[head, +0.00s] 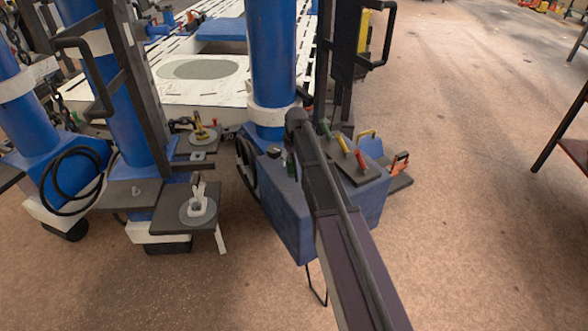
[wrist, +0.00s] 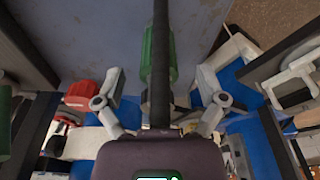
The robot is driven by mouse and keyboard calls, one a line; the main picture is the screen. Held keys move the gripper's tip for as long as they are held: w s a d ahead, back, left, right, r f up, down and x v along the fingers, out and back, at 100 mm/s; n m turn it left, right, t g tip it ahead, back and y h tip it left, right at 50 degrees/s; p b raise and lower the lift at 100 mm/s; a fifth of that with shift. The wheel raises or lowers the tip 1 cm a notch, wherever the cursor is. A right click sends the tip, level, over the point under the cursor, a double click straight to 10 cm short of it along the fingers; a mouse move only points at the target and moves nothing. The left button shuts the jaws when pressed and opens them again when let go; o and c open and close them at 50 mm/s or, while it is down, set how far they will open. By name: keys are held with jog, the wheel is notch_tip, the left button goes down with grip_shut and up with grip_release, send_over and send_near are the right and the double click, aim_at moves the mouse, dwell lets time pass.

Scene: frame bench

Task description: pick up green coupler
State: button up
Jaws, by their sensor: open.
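The green coupler (wrist: 147,60) shows in the wrist view as a green cylinder over a grey-blue surface. A dark bar crosses its middle and hides part of it. My gripper (wrist: 160,78) is open, with one finger to each side of the coupler; I cannot tell how far above it they are. In the head view, a small green piece (head: 290,159) shows on the blue box, beside my arm, and may be this coupler. My arm hides most of that spot and the gripper there.
The blue box (head: 288,222) stands by a blue column (head: 272,60). A dark plate on its right carries green (head: 325,128), yellow (head: 342,145) and red (head: 360,161) handles. Dark shelves with grey discs (head: 198,209) stand left. Open floor lies right.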

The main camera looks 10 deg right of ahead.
jog(key=shift+w+f+b, duration=0.15)
jog(key=shift+f+b, duration=0.6)
jog(key=shift+f, duration=0.35)
grip_shut()
